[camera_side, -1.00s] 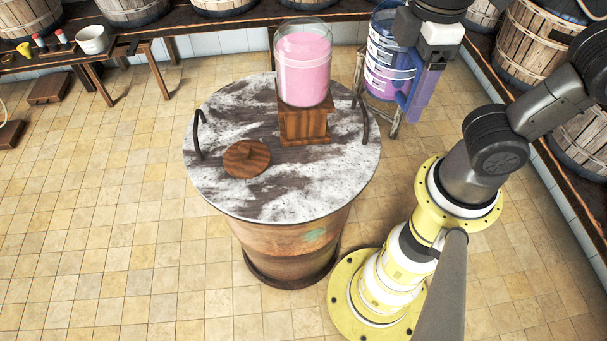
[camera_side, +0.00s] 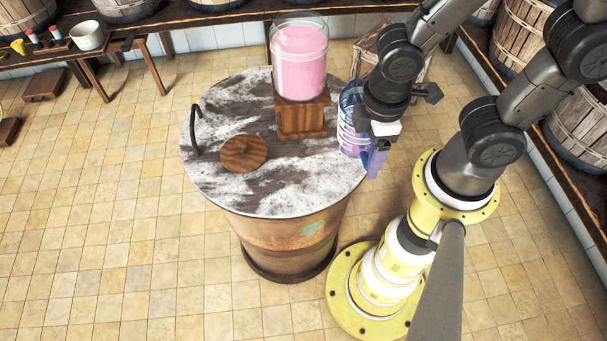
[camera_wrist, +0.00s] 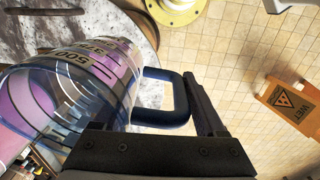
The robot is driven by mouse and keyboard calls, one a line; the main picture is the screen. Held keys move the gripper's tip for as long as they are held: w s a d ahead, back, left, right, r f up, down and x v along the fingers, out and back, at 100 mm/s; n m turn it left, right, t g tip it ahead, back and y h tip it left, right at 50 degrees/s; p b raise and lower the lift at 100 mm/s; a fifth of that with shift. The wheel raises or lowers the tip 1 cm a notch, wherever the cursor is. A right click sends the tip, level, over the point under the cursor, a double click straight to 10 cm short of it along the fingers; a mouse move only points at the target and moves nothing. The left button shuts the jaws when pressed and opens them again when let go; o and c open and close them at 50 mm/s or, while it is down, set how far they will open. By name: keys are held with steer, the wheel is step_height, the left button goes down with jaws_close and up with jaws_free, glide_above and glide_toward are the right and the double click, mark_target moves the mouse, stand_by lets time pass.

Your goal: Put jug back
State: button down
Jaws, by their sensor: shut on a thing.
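The jug (camera_side: 351,118) is clear blue plastic with printed volume marks and pinkish-purple liquid inside. It is at the right edge of the round drum top (camera_side: 220,110) in the side view, partly hidden by my arm. My gripper (camera_side: 376,155) is shut on its handle, at the jug's right. In the wrist view the jug (camera_wrist: 75,85) fills the left, with its blue handle (camera_wrist: 165,112) reaching between the fingers of my gripper (camera_wrist: 160,118). I cannot tell whether the jug's base touches the drum top.
A glass jar of pink liquid (camera_side: 300,65) stands on a wooden block (camera_side: 302,118) just left of the jug. A round wooden lid (camera_side: 244,153) lies on the drum top. A wooden stool (camera_side: 400,45) stands behind. A wet-floor sign (camera_wrist: 290,105) shows in the wrist view.

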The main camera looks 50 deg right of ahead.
steer(key=w+a+f, duration=0.1)
steer(key=w+f, duration=0.1)
steer(key=w, duration=0.1)
steer(key=w+a+f, duration=0.2)
steer(key=w+f, duration=0.1)
steer(key=w+a+f, duration=0.2)
steer(key=w+f, duration=0.1)
steer(key=shift+w+a, duration=0.15)
steer(key=shift+w, duration=0.25)
steer(key=shift+w+a+f, duration=0.1)
steer(key=shift+f, duration=0.15)
steer(key=shift+w+f, duration=0.15)
steer(key=shift+f, duration=1.55)
steer(key=shift+a+f, duration=0.1)
steer(key=shift+f, duration=0.05)
jaws_free()
